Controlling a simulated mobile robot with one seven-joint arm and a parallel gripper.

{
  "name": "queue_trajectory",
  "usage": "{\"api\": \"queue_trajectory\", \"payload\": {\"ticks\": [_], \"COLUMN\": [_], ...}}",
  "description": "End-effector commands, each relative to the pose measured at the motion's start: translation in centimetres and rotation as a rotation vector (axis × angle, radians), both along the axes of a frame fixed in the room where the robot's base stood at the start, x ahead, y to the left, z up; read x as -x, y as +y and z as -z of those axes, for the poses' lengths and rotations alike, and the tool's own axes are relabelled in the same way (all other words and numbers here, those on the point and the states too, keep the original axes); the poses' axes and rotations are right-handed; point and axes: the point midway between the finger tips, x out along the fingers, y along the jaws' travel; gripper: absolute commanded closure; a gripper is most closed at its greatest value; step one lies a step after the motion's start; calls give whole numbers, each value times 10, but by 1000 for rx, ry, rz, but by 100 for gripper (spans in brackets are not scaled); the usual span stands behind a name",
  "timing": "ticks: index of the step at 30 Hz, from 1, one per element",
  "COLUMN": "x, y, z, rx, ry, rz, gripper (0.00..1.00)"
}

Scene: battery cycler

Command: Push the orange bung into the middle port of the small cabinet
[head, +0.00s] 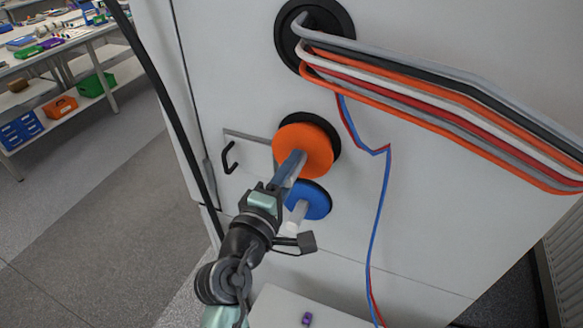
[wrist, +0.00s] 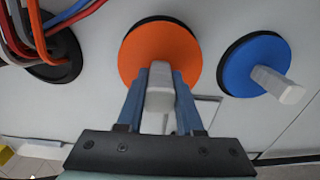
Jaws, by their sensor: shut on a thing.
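The orange bung (head: 303,150) is a round disc with a pale grip, in front of the black-rimmed middle port (head: 325,128) of the white cabinet (head: 420,200). The disc hides most of the port, and I cannot tell how deep the bung sits.
A blue bung (head: 312,200) with a pale grip sits in the lower port. Several cables (head: 440,95) leave the upper port (head: 290,38). A thin red and blue wire pair (head: 381,200) hangs to the right. A black handle (head: 229,158) is at left. Open floor (head: 90,230) lies left.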

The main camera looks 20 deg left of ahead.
Motion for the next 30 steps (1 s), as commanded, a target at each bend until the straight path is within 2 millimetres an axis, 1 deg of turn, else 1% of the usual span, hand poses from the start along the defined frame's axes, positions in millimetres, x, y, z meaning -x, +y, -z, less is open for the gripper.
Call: {"api": "queue_trajectory", "payload": {"ticks": [1,14,30], "x": [0,-1,-11], "y": [0,1,0], "z": [-3,-3,-3], "rx": [-1,-1,-1], "ry": [-6,-6,-6], "rz": [-1,-2,-1], "gripper": [100,100,100]}}
